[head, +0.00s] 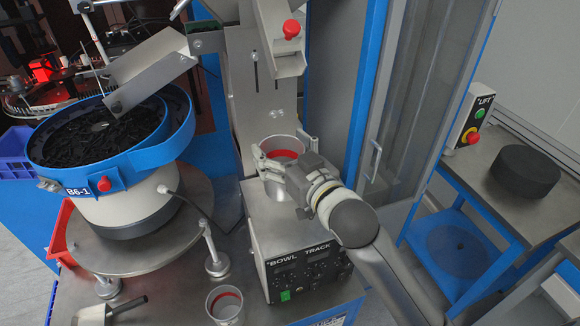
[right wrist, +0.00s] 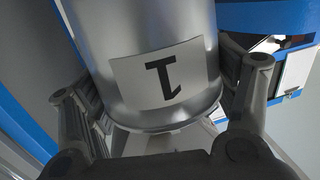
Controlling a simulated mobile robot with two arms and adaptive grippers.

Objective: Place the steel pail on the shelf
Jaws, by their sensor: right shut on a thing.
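A steel pail (head: 277,187) with a red band inside its rim is at the foot of the grey metal chute, by the back of the control box. My right gripper (head: 284,157) is shut on it, with one finger on each side. In the right wrist view the pail (right wrist: 205,85) fills the middle, bearing a pale label with a dark mark. The fingers of my right gripper (right wrist: 165,100) flank it there. I cannot tell whether the pail's base touches anything. A second, similar pail (head: 225,308) stands at the bottom edge. My left gripper is not in view. I cannot tell which surface is the shelf.
The control box (head: 300,262) is just below the held pail. A blue-rimmed bowl feeder (head: 112,150) stands at left. A glass-doored cabinet (head: 415,110) is to the right. Beyond it, a steel-topped table (head: 500,203) carries a dark disc (head: 525,170) and has bare space.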

